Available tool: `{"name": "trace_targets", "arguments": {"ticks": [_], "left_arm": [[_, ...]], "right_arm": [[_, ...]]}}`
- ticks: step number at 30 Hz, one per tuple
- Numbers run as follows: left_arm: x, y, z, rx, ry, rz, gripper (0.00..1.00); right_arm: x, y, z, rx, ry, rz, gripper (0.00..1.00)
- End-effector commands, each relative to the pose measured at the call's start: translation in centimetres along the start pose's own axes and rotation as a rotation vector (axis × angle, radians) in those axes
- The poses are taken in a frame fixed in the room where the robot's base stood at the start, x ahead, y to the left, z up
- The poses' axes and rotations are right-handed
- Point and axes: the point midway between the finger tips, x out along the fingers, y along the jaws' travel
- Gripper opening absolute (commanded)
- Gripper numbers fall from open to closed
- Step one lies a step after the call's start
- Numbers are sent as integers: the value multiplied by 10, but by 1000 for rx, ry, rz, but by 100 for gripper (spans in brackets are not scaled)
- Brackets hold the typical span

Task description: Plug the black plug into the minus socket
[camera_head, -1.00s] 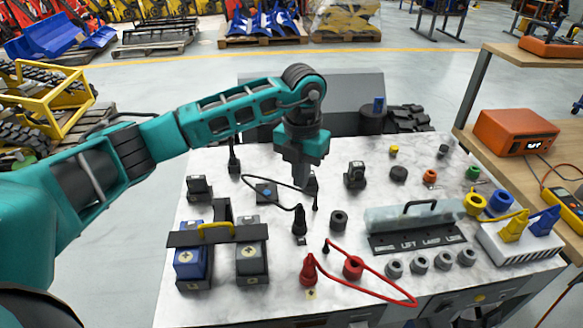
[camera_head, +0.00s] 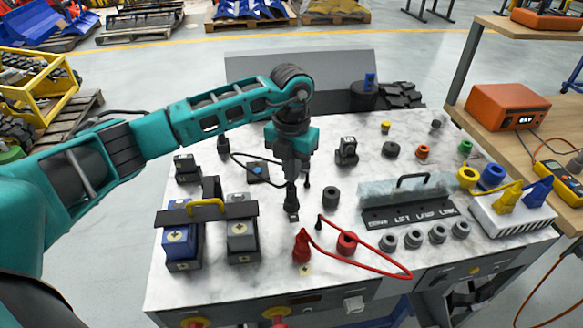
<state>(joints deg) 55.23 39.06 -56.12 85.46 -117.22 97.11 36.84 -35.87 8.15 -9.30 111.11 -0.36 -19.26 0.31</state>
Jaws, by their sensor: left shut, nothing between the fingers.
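The black plug (camera_head: 291,201) stands upright near the middle of the marble-topped bench. A thin black cable loops near it, toward the back left. My left gripper (camera_head: 291,180) points down directly over the plug's top and is shut, with nothing held. Its fingertips partly hide the plug's upper end, and I cannot tell whether they touch it. A dark round socket (camera_head: 331,197) stands just right of the plug. I can read no minus mark on it, so I cannot tell if it is the minus socket. My right gripper is not in view.
A red plug (camera_head: 302,250) with a red cable and a red socket (camera_head: 346,245) stand in front. A clear-lidded panel (camera_head: 409,194) and several grey sockets are at right.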

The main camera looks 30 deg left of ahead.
Motion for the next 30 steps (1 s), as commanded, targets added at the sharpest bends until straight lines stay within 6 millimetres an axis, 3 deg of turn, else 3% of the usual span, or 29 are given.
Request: {"name": "trace_targets", "arguments": {"ticks": [22, 30], "left_arm": [[16, 0, -2, 0, 9, 3, 0], [9, 0, -2, 0, 9, 3, 0]], "right_arm": [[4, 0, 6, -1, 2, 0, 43], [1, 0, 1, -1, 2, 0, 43]]}}
